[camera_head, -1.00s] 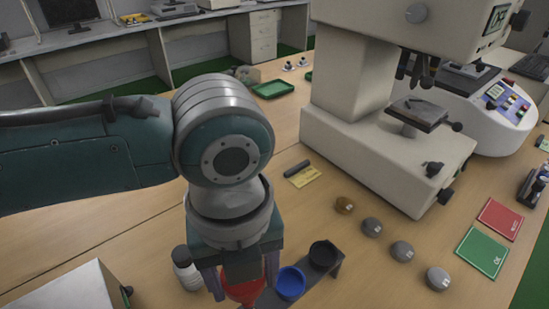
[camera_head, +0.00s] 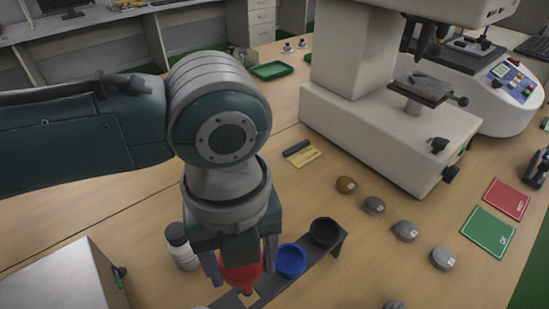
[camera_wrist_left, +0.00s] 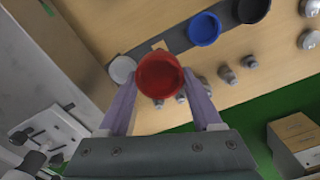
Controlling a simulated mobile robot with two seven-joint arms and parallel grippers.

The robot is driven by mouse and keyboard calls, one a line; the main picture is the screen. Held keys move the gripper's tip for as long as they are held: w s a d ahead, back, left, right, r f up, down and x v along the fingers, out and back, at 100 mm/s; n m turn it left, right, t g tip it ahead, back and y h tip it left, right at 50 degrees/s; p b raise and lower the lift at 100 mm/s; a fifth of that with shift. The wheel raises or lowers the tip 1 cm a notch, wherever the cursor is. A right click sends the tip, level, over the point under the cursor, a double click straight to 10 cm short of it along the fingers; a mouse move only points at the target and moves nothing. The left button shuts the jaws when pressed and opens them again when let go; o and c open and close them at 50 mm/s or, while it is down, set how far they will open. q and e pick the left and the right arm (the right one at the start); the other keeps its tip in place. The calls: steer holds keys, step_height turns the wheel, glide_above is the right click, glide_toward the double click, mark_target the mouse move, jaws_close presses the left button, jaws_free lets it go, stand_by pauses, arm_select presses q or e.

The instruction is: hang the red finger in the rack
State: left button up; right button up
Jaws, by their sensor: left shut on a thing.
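The red finger looks like a red funnel-shaped cup (camera_head: 240,279). My left gripper (camera_head: 242,270) is shut on it, one finger on each side, and holds it upright with its narrow stem down. The wrist view shows its round open mouth (camera_wrist_left: 160,76) between the fingers. The dark rack (camera_head: 228,300) lies below and behind it, with a light opening close to the stem. I cannot tell whether the stem touches the rack. A blue cup (camera_head: 291,261) and a black cup (camera_head: 325,232) sit in the rack to the right. My right gripper is not in view.
A white box (camera_head: 60,283) is at lower left. Several small round weights (camera_head: 405,231) and a large beige machine (camera_head: 370,140) stand to the right.

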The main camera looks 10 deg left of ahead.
mark_target(249, 295)
arm_select(q)
steer(key=shift+f, duration=0.2)
stand_by(0.4)
steer(key=shift+f+b, duration=1.25)
steer(key=shift+f, duration=0.6)
steer(key=shift+f, duration=0.15)
steer(key=shift+f+b, duration=1.25)
steer(key=shift+f, duration=0.35)
steer(key=shift+f, duration=0.1)
steer(key=shift+f+b, duration=0.45)
steer(key=shift+f, duration=0.1)
